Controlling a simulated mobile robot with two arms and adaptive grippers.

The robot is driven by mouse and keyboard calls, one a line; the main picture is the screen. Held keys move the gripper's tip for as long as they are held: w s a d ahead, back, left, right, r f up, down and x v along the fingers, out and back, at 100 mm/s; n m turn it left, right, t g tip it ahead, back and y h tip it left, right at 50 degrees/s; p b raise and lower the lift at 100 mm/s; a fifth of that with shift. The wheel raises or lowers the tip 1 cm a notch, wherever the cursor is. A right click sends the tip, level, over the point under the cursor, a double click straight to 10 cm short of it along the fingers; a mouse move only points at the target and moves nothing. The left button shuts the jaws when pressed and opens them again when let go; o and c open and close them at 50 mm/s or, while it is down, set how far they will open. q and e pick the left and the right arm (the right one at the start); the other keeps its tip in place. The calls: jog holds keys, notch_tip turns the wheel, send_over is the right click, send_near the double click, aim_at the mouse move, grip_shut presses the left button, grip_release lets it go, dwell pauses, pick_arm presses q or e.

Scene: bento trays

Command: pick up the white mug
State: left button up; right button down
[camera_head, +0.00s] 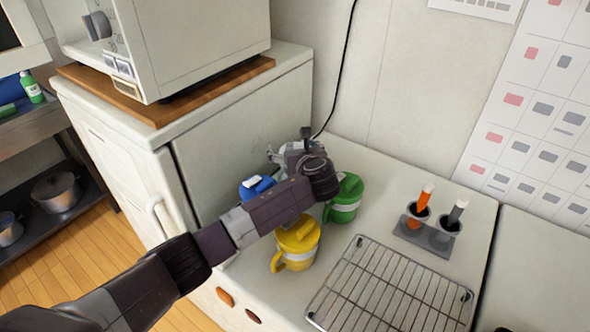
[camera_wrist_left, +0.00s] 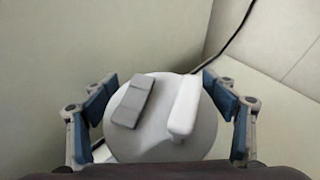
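The white mug (camera_wrist_left: 155,135) shows in the left wrist view from above, a round white top with a grey block and a raised white bar on it. My left gripper (camera_wrist_left: 160,82) is open, one finger on each side of the mug. I cannot tell whether the fingers touch it. In the head view my left gripper (camera_head: 290,152) is at the back of the counter, beside the fridge-like cabinet, and I cannot make out the white mug there. My right gripper is not in view.
A blue mug (camera_head: 258,188), a yellow mug (camera_head: 297,243) and a green mug (camera_head: 345,205) stand close around my left arm. A wire rack (camera_head: 385,290) and a holder (camera_head: 424,240) with two cups are to the right. A cabinet (camera_head: 245,125) and wall bound the back.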

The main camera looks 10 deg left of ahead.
pick_arm(q)
jog(key=c, duration=2)
jog(key=shift+r, duration=0.1)
grip_shut()
jog(key=shift+w+r, duration=0.1)
